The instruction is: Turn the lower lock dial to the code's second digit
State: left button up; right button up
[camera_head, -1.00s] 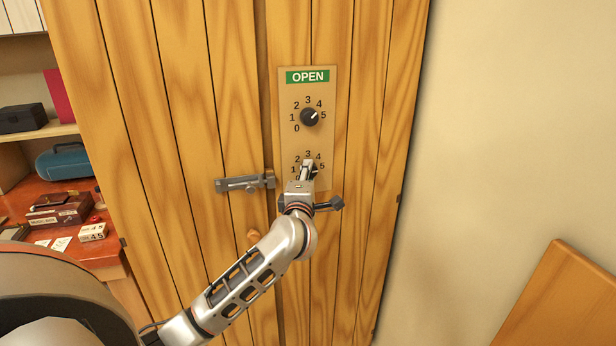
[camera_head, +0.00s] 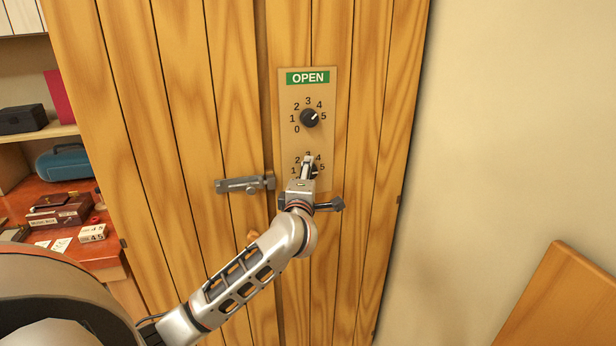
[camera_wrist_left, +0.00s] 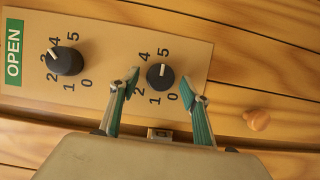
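A plate (camera_head: 288,90) with a green OPEN sign is on the wooden door. The dark lower dial (camera_wrist_left: 160,77) shows whole in the left wrist view; its white mark points toward 5. In the head view my gripper mostly covers it. The upper dial (camera_head: 310,118) has its mark pointing up and right, about at 4; it also shows in the left wrist view (camera_wrist_left: 65,61). My left gripper (camera_head: 309,164) is at the lower dial. In the left wrist view its open fingers (camera_wrist_left: 160,81) stand either side of the dial, with gaps visible. My right gripper is not in view.
A grey bolt (camera_head: 246,184) sits on the door left of the plate, and a round wooden knob (camera_wrist_left: 257,120) is near the gripper. A red desk (camera_head: 95,255) at left holds a box, cards and a white number block (camera_head: 93,233). A wooden panel (camera_head: 560,305) leans at lower right.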

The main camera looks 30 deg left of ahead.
pick_arm(q)
jog(key=v, duration=1.2)
dwell(0.4)
